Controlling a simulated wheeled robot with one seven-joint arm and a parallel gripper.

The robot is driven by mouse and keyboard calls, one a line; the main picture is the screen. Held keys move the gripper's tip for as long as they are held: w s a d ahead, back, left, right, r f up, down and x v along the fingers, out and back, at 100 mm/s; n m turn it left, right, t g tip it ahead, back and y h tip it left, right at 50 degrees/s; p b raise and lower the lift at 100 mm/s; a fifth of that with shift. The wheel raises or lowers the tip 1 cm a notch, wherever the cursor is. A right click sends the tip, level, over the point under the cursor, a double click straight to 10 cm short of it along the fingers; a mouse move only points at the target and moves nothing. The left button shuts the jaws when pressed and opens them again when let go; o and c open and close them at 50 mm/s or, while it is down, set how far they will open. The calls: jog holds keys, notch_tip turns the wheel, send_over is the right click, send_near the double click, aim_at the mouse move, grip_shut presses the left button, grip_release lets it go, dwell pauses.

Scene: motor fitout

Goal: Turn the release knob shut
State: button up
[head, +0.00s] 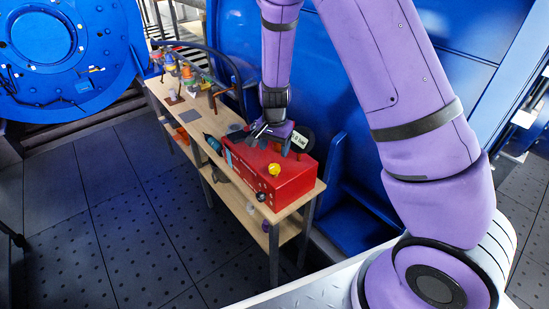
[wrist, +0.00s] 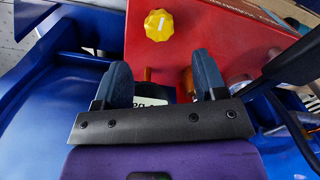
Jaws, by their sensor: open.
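A yellow scalloped knob (head: 273,169) sits on top of a red box (head: 294,184), which stands at the near end of a wooden bench. In the wrist view the knob (wrist: 158,25) shows at the top, a little beyond my fingertips, with a pale mark on its face. My gripper (head: 272,138) is over the far part of the box. In the wrist view my gripper (wrist: 163,65) has its two blue-grey fingers apart with nothing between the tips, and it is not touching the knob. I cannot tell which object is the release knob by any label.
A white readout (head: 299,140) with a bar reading stands at the box's back, close to my gripper. A black-ended lever (head: 261,197) is at its front. A teal-and-black tool (head: 213,143) and several small items lie on the bench (head: 187,122). A blue wall stands behind.

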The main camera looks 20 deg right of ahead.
jog(key=shift+r, duration=1.55)
jog(key=s+d+r+n+t+y, duration=0.15)
jog(key=s+r, duration=0.35)
jog(key=r, duration=0.6)
jog(key=s+d+r+n+t, duration=0.1)
jog(key=s+r+n, duration=0.2)
jog(key=s+r, duration=0.55)
jog(key=s+d+r+n+t, duration=0.1)
jog(key=s+d+r+n, duration=0.1)
jog(key=s+r, duration=0.4)
jog(key=s+d+r+n+t+h, duration=0.1)
jog(key=s+d+r+n, duration=0.1)
jog(key=s+r, duration=0.4)
jog(key=s+n, duration=0.1)
jog(key=s, duration=0.3)
jog(key=shift+t, duration=0.35)
